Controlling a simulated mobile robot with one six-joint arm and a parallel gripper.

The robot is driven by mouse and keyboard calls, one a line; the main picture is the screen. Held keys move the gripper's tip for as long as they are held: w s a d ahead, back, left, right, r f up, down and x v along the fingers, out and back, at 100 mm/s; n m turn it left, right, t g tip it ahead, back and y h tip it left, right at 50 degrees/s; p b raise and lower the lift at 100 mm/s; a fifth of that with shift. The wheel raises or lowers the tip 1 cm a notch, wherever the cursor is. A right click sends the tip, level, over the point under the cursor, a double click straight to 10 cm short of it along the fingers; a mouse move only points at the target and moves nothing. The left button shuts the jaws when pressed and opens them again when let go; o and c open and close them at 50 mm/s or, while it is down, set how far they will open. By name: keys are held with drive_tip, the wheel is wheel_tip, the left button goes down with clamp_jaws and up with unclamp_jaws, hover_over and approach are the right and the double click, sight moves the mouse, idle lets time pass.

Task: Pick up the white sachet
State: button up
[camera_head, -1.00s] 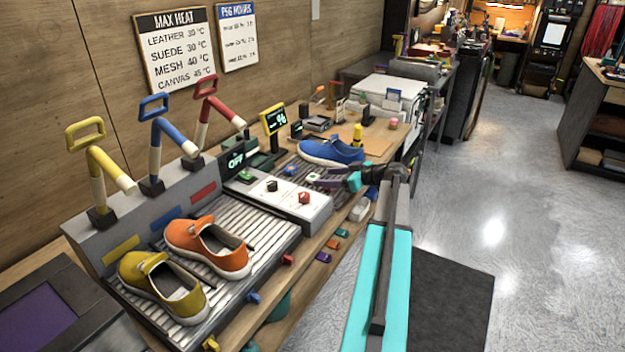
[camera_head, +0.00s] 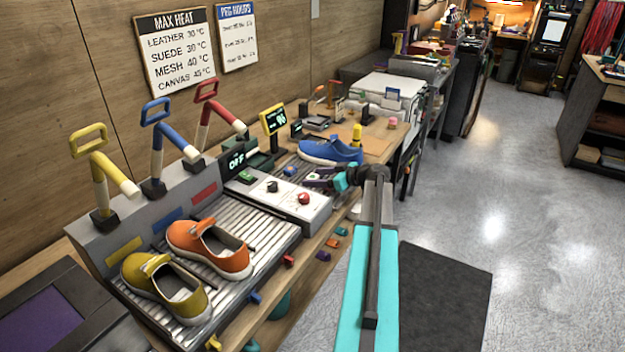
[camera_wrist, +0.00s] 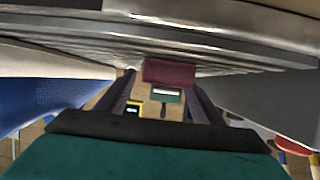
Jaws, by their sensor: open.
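I cannot make out a white sachet for certain in either view. My gripper (camera_head: 316,181) is open, over the back of the bench between the blue shoe (camera_head: 331,150) and the white control box (camera_head: 290,204). In the wrist view my gripper (camera_wrist: 163,98) has its two dark purple fingers apart. A maroon block (camera_wrist: 168,72) and a small dark green piece with a white stripe (camera_wrist: 166,94) show between or beyond them; I cannot tell how far off they are. The blue shoe also shows at the left of the wrist view (camera_wrist: 45,98).
An orange shoe (camera_head: 222,252) and a yellow shoe (camera_head: 166,287) stand on the ribbed plate in front. Yellow, blue and red levers rise at the left. The floor (camera_head: 480,215) at the right is clear.

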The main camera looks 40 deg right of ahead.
drive_tip(key=shift+c, duration=0.4)
drive_tip(key=c, duration=1)
drive_tip(key=shift+c, duration=0.2)
wheel_tip(320, 180, up, 10)
drive_tip(key=b, duration=0.2)
idle(0.3)
